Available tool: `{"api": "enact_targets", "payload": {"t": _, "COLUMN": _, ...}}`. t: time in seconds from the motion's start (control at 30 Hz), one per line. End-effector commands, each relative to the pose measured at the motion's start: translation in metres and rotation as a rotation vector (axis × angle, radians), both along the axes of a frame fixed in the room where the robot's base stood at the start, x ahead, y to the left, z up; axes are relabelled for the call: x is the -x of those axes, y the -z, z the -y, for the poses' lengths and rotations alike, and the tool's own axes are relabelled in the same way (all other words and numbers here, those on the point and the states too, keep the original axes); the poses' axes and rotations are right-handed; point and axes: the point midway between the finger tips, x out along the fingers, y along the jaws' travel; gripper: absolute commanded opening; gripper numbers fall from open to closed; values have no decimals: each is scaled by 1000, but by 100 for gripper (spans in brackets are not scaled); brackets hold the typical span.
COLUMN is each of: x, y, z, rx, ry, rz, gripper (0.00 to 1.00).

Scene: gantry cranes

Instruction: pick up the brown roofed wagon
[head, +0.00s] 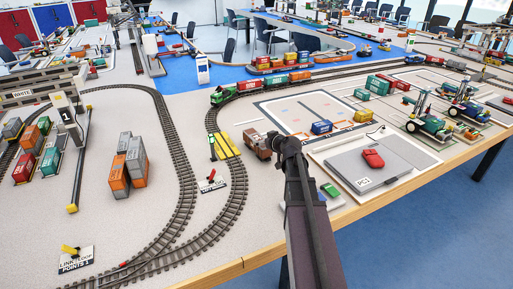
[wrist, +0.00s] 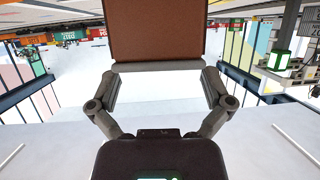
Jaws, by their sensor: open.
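The brown roofed wagon (head: 257,146) stands on the table by the end of my arm in the head view, left of the grey pad and right of the yellow strips. My gripper (head: 273,142) is at its right side there, small and partly hidden by my own arm. In the wrist view a large brown face with a pale grey edge, seemingly the wagon (wrist: 155,35), fills the top middle. My gripper (wrist: 158,84) is open, with one finger on each side near the grey edge. The fingertips are partly hidden, so I cannot tell whether they touch it.
A curved track (head: 226,200) runs left of the wagon, with a green locomotive (head: 222,95) and container wagons behind. A grey pad (head: 365,168) with a red object (head: 373,158) lies to the right. A small green-topped block (head: 331,191) is beside my arm.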

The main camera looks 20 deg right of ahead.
Motion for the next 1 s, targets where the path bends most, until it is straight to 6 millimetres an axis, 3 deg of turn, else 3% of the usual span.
{"api": "enact_targets", "payload": {"t": 0.33, "x": -34, "y": 18, "z": -5, "rx": -1, "ry": -2, "rz": 0, "gripper": 100}}
{"api": "enact_targets", "payload": {"t": 0.97, "x": -36, "y": 17, "z": -6, "rx": 0, "ry": -2, "rz": 0, "gripper": 100}}
{"api": "enact_targets", "payload": {"t": 1.0, "x": -36, "y": 17, "z": -6, "rx": 0, "ry": -2, "rz": 0, "gripper": 88}}
